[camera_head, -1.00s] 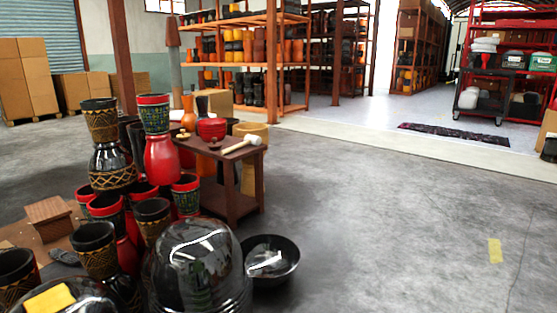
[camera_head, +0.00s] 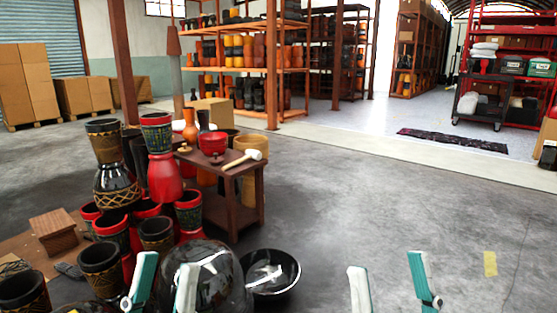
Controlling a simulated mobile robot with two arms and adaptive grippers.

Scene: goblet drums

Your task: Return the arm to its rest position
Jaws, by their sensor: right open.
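My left gripper (camera_head: 162,284) shows at the bottom edge, left of the middle. Its two teal and white fingers stand apart, in front of a glossy black dome-like drum (camera_head: 208,268). I see nothing clearly held between them. My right gripper (camera_head: 393,282) shows at the bottom edge, right of the middle. Its fingers are spread, with only bare floor behind them. Both fingertips pairs point up in the picture. The arms behind the fingers are out of view, so their posture is hidden.
Stacked goblet drums (camera_head: 117,185) stand at left. A black bowl (camera_head: 270,272) lies between the grippers, beyond them. A low brown table (camera_head: 238,180) holds a mallet (camera_head: 243,157) and a red pot (camera_head: 212,143).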

